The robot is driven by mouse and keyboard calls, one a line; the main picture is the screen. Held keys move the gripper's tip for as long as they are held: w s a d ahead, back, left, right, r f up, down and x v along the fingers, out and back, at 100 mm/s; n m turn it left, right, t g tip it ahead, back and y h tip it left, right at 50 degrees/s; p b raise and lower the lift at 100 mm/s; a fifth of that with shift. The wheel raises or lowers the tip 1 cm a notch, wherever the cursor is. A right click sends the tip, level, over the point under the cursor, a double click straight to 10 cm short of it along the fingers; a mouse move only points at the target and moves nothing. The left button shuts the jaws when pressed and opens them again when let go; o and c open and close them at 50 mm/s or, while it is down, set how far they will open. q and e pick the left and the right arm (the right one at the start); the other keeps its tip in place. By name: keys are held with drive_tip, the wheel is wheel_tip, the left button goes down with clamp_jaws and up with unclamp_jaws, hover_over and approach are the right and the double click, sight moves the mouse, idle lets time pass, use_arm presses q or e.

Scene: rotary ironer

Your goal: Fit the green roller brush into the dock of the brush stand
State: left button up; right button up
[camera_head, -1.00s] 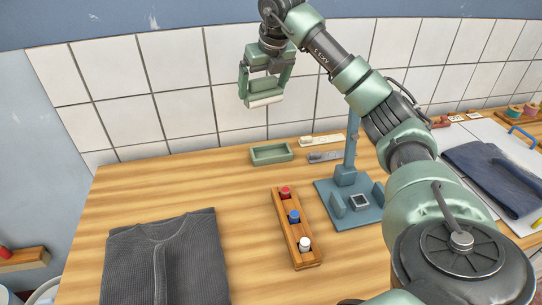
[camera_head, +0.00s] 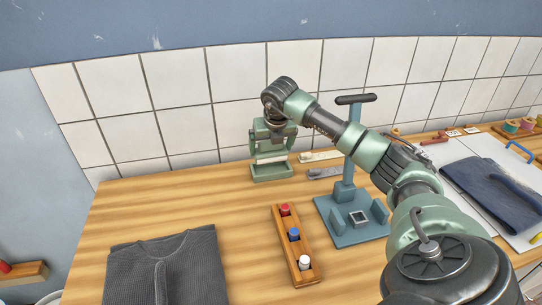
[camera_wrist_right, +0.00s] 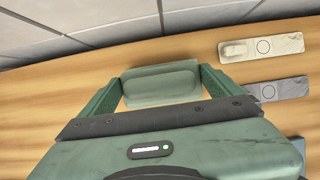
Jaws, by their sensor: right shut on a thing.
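My right gripper (camera_head: 271,157) is low over the back of the table, at the small green tray (camera_head: 273,174). It is shut on the roller brush, which shows as a pale strip (camera_head: 270,159) between its fingers. In the right wrist view a rounded, pale green body (camera_wrist_right: 161,90) lies between the two green fingers. I cannot tell whether the brush touches the tray. The blue brush stand (camera_head: 346,234) stands to the right, with an upright post, a dark crossbar and a square dock (camera_head: 358,218) between two side blocks. My left gripper is out of view.
A wooden rack (camera_head: 309,274) with red, blue and white-topped pieces lies left of the stand. A dark folded garment (camera_head: 170,265) lies at front left. A pale bar (camera_head: 318,156) and a grey bar (camera_head: 324,173) lie behind the stand. Blue cloth (camera_head: 490,185) lies at right.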

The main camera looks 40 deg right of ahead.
sight(272, 152)
wheel_tip(272, 152, down, 4)
drive_tip(key=shift+r+p, duration=0.15)
drive_tip(key=shift+p, duration=0.2)
drive_tip(key=shift+f, duration=0.25)
